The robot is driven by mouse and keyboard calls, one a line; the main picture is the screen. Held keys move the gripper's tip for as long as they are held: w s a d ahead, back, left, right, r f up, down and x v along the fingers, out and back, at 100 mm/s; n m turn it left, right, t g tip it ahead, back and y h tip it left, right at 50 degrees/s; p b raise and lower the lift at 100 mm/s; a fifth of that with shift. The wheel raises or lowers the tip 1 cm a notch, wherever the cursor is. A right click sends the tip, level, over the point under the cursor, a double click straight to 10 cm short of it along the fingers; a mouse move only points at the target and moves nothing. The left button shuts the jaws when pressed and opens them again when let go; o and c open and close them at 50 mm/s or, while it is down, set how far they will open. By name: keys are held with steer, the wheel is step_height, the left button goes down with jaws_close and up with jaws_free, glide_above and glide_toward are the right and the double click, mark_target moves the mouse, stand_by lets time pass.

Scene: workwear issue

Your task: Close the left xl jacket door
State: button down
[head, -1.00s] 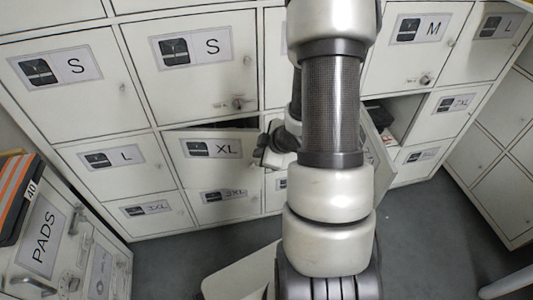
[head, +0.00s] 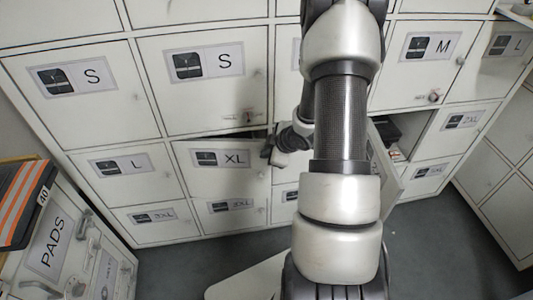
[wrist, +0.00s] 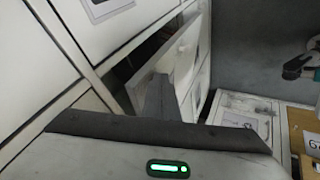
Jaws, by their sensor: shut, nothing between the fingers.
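The left XL jacket door (head: 215,180) is a white locker door with a jacket picture and "XL" label, left of my arm in the head view. It stands slightly ajar, with a dark gap along its top. My gripper (head: 268,151) is at the door's right edge, partly hidden by my own wrist; its fingers are shut and empty. In the wrist view, the dark fingers (wrist: 157,92) are in front of a tilted, ajar door (wrist: 180,55) with a dark opening beside it. I cannot tell whether they touch it.
Closed S doors (head: 205,95) are above and an L door (head: 125,188) is at left. A PADS cabinet (head: 50,245) stands at lower left. Grey floor (head: 440,225) is clear at right.

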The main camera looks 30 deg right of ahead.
steer(key=w+d+n+y+p, duration=0.1)
steer(key=w+d+n+p, duration=0.1)
steer(key=w+p, duration=0.4)
steer(key=shift+w+d+n+y+p, duration=0.3)
steer(key=shift+d+p, duration=0.4)
steer(key=shift+p, duration=1.4)
steer(key=shift+r, duration=0.1)
